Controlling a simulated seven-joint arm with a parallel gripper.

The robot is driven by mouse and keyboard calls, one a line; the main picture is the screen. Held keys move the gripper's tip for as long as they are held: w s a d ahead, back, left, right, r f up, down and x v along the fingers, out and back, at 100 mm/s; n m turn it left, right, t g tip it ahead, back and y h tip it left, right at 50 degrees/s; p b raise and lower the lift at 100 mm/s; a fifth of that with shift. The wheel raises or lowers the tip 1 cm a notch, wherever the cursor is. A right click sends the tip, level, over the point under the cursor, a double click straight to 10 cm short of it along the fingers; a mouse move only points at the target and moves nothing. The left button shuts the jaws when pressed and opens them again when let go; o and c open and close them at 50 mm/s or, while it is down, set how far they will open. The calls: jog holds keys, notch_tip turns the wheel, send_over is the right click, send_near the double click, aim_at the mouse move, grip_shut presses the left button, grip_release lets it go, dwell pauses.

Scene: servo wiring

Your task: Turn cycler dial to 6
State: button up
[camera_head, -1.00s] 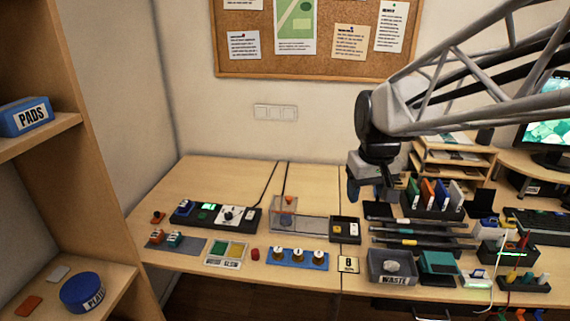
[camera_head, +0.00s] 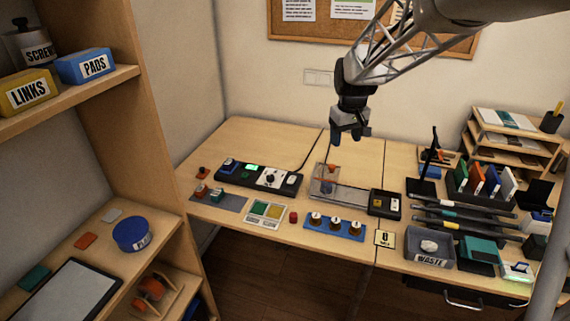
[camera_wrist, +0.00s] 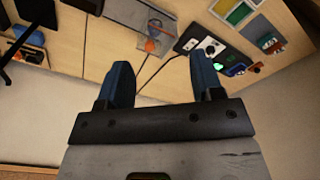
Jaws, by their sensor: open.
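The cycler (camera_head: 234,178) is a long black box with a green-lit screen, standing at the left of the desk. Its dial (camera_head: 270,177) is a small dark knob on a white panel; its setting is too small to read. In the wrist view the cycler (camera_wrist: 233,66) lies beyond the right finger, with the white dial panel near it. My gripper (camera_head: 350,137) is open and empty, with blue fingers. It hangs well above the desk, to the right of the cycler and apart from it. The open fingers (camera_wrist: 160,72) also show in the wrist view.
A clear box with an orange part (camera_head: 327,178) stands right of the cycler, below my gripper. Green and yellow trays (camera_head: 265,211) and a blue block with several knobs (camera_head: 335,228) are in front. A shelf unit (camera_head: 110,125) rises at the left. A cable runs behind the cycler.

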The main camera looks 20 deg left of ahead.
jog(key=w+a+f+n, duration=0.1)
jog(key=w+a+f, duration=0.35)
jog(key=a, duration=0.25)
jog(key=w+a+f+n, duration=0.2)
jog(key=w+a+f, duration=0.2)
jog(key=a+f, duration=0.3)
jog(key=n+g, duration=0.1)
jog(key=n, duration=0.1)
send_over(271, 176)
notch_tip(271, 176, down, 11)
jog(key=shift+a, duration=0.15)
jog(key=shift+f, duration=0.1)
jog(key=shift+f, duration=3.85)
jog(key=shift+c, duration=0.3)
jog(key=c, duration=0.9)
jog(key=shift+o, duration=0.2)
